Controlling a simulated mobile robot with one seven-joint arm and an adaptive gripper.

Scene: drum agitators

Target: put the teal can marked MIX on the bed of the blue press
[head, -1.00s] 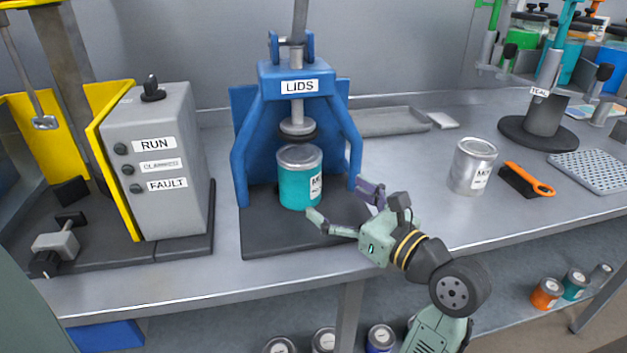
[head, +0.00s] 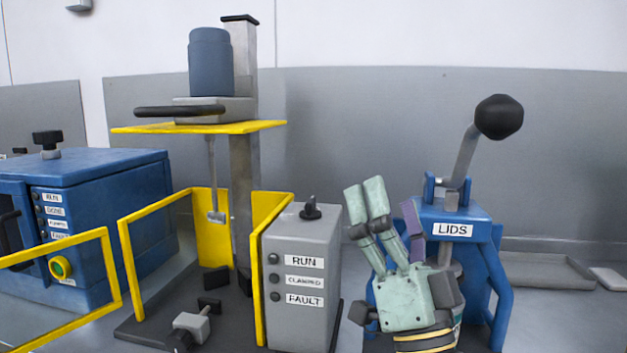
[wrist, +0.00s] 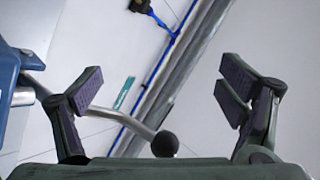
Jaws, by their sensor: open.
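The blue press (head: 489,280) with the LIDS sign (head: 453,230) stands at the right in the head view. The teal can is mostly hidden behind my gripper; only a sliver of it (head: 457,336) shows low inside the press frame. The bed is also largely hidden. My gripper (head: 386,200) is open and empty, raised in front of the press at its left side, fingers pointing up. In the wrist view my open gripper (wrist: 164,88) has nothing between its pads. The press lever's black knob (head: 499,117) also shows in the wrist view (wrist: 165,144).
A grey control box (head: 302,250) marked RUN, CLAMPED and FAULT stands left of the press. Left of it is a yellow-guarded machine (head: 199,128), then a blue cabinet (head: 110,215). A shallow grey tray (head: 545,265) lies on the bench to the right.

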